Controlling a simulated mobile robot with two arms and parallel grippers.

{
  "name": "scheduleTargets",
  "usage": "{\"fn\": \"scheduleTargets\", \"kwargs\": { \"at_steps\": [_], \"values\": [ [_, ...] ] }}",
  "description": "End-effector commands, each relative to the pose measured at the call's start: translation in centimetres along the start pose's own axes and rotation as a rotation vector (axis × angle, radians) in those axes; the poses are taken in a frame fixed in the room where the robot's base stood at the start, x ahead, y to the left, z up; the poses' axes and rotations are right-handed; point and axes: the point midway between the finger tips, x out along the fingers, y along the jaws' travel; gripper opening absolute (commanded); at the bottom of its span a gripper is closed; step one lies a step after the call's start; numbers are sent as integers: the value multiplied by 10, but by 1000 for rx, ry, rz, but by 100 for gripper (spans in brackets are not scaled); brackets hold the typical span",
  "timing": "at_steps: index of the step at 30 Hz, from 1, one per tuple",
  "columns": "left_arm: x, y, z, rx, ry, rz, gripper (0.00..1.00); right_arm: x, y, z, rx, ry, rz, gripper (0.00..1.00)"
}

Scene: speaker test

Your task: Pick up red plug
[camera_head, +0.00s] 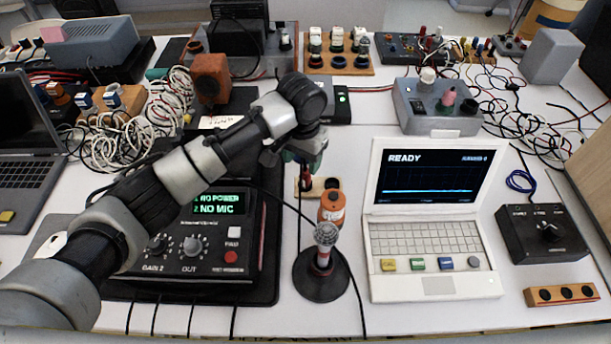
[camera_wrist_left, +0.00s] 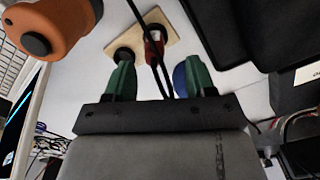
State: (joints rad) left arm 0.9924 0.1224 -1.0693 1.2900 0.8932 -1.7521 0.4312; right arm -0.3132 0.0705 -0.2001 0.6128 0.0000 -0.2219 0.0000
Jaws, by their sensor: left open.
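The red plug (camera_wrist_left: 153,50) stands on a small light wooden board (camera_wrist_left: 140,32) and shows between my left fingers in the left wrist view, with a dark cable running from it. In the head view the board (camera_head: 331,183) lies behind the orange cylinder, and the plug (camera_head: 305,184) is partly hidden below my gripper. My left gripper (camera_head: 305,158) is open, pointing down above the board. Its two green fingers (camera_wrist_left: 160,74) are apart, one on each side of the plug in the wrist picture. I cannot tell whether they touch it. My right gripper is not in view.
An orange cylinder with a black top (camera_head: 332,207) and a microphone on a round black stand (camera_head: 321,272) are close in front. A black amplifier (camera_head: 205,262) is left, a white laptop (camera_head: 433,253) right. A blue object (camera_wrist_left: 180,80) is partly hidden behind one finger.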

Motion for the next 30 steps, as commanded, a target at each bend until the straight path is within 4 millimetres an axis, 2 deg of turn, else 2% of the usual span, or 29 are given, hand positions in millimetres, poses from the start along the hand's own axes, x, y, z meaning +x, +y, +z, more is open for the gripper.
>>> {"fn": "scheduleTargets", "kwargs": {
  "at_steps": [4, 9, 18, 28, 30],
  "values": [
    [22, 6, -1, 1, -3, 0, 55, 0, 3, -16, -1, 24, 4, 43],
    [44, 7, -1, 1, -1, 0, 55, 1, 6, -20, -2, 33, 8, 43],
    [47, 7, -1, 2, 0, -1, 54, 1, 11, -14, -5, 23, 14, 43],
    [47, 7, -1, 2, 0, 0, 3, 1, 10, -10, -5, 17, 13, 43],
    [47, 7, -1, 2, 0, 0, 2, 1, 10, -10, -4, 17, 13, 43]
  ]
}}
